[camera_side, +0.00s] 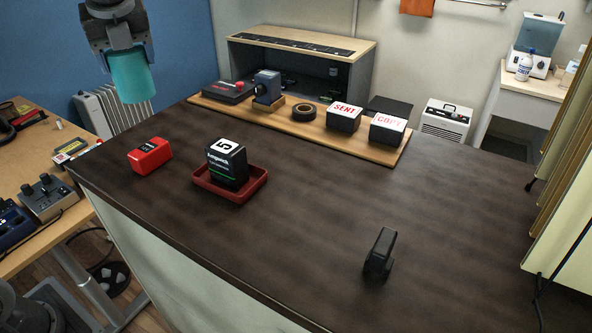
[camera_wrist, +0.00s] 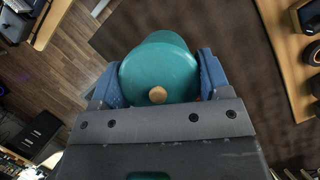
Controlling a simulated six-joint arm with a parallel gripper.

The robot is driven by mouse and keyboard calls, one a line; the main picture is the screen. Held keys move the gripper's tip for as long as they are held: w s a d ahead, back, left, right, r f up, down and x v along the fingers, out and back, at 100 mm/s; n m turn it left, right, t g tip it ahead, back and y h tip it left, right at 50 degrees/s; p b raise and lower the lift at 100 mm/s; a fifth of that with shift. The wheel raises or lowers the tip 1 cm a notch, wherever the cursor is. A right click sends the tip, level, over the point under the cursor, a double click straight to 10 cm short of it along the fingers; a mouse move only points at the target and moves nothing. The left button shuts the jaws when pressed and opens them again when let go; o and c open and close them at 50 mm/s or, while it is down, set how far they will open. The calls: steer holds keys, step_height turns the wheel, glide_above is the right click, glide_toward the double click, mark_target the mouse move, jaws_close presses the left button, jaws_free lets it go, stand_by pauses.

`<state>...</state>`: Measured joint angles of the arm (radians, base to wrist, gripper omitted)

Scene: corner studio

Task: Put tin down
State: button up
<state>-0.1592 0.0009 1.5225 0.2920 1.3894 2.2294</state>
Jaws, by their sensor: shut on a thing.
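The tin is a teal cylinder (camera_side: 131,75) at the top left of the side view, held in the air above the level of the counter. My gripper (camera_side: 118,46) is above it and shut on it. In the wrist view the tin (camera_wrist: 158,72) sits between the two blue fingers of my gripper (camera_wrist: 160,88), with a small tan knob on its round teal end. The dark counter top (camera_side: 300,220) lies lower and to the right in the side view. The gap between tin and counter cannot be measured.
On the counter are a red box (camera_side: 150,155), a red tray (camera_side: 215,190) bearing a black box marked 5 (camera_side: 226,165), and a black tape dispenser-like thing (camera_side: 380,255). A wooden board (camera_side: 385,146) with stamps and a tape roll (camera_side: 304,112) lies behind.

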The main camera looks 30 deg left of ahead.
steer(key=w+d+m+t+h, duration=0.15)
steer(key=d+m+h, duration=0.25)
steer(key=d+m, duration=1.5)
steer(key=shift+s+d+f+n+t, duration=0.15)
steer(key=shift+s+d+f+n, duration=0.2)
steer(key=shift+d+f+n, duration=2)
steer(key=shift+s+d+f+t, duration=0.25)
steer(key=shift+d+f, duration=0.95)
steer(key=shift+d, duration=2.7)
steer(key=shift+s+d+f+n+t, duration=0.1)
steer(key=shift+s+d+f+n, duration=0.35)
steer(key=shift+d+f+n, duration=1.9)
steer(key=shift+d+r+m, duration=0.5)
steer(key=shift+d+m, duration=0.3)
steer(key=shift+m, duration=0.4)
steer(key=shift+f, duration=0.15)
steer(key=o, duration=0.9)
